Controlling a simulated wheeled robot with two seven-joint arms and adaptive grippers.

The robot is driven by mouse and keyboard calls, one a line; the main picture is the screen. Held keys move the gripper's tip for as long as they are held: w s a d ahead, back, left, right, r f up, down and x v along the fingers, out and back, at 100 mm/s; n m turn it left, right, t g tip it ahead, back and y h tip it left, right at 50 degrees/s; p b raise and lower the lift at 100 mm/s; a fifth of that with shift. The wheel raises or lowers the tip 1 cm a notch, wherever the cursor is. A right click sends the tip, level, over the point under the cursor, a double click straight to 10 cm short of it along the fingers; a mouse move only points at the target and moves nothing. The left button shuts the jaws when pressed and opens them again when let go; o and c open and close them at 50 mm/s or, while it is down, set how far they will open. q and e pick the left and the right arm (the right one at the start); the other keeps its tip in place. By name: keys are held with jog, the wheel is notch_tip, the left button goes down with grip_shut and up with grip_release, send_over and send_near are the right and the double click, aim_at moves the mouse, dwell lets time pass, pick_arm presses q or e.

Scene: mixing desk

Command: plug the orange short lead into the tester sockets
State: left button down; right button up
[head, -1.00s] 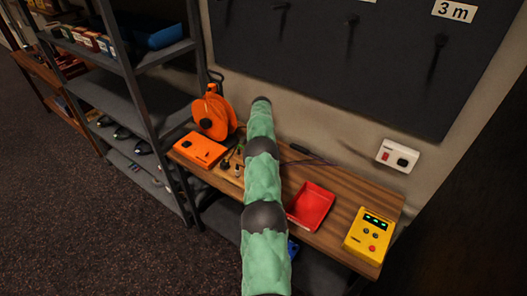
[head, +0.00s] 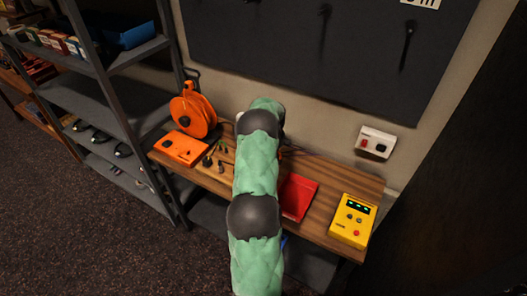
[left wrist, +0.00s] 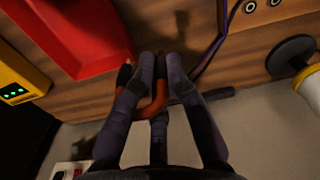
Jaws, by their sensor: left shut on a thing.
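The orange short lead (left wrist: 160,88) is a bent orange piece with dark ends, seen in the left wrist view. My left gripper (left wrist: 161,62) is shut on it, with the lead between its fingers above the wooden desk. In the head view my left arm covers most of that gripper. The yellow tester (head: 352,222) stands at the right end of the desk, with a green-lit display, dark round spots and a red button. Part of it shows at the left edge of the left wrist view (left wrist: 18,76). My right gripper is not in view.
A red tray (head: 299,197) lies between my arm and the tester. An orange case (head: 181,149) and an orange cable reel (head: 194,112) stand at the desk's left end. A white wall socket box (head: 376,142) is behind. A dark cable (left wrist: 207,58) lies near the gripper.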

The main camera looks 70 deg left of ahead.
pick_arm(q)
jog(key=w+d+r+p, duration=0.1)
jog(key=w+d+r, duration=0.1)
jog(key=w+d, duration=1.15)
jog(key=w+d+r+p, duration=0.15)
jog(key=w+d, duration=0.65)
jog(key=d, duration=1.1)
jog(key=b, duration=0.6)
send_over(350, 216)
notch_tip(350, 216, down, 8)
jog(key=shift+d+f, duration=0.1)
jog(key=shift+d, duration=0.05)
jog(key=shift+f+b, duration=0.5)
jog(key=shift+f, duration=0.1)
jog(key=shift+f+n+b, duration=0.6)
jog(key=shift+f+b, duration=0.2)
jog(key=shift+b, duration=0.25)
jog(key=shift+b, duration=0.35)
jog(key=shift+f+b, duration=0.5)
jog(key=shift+f, duration=0.1)
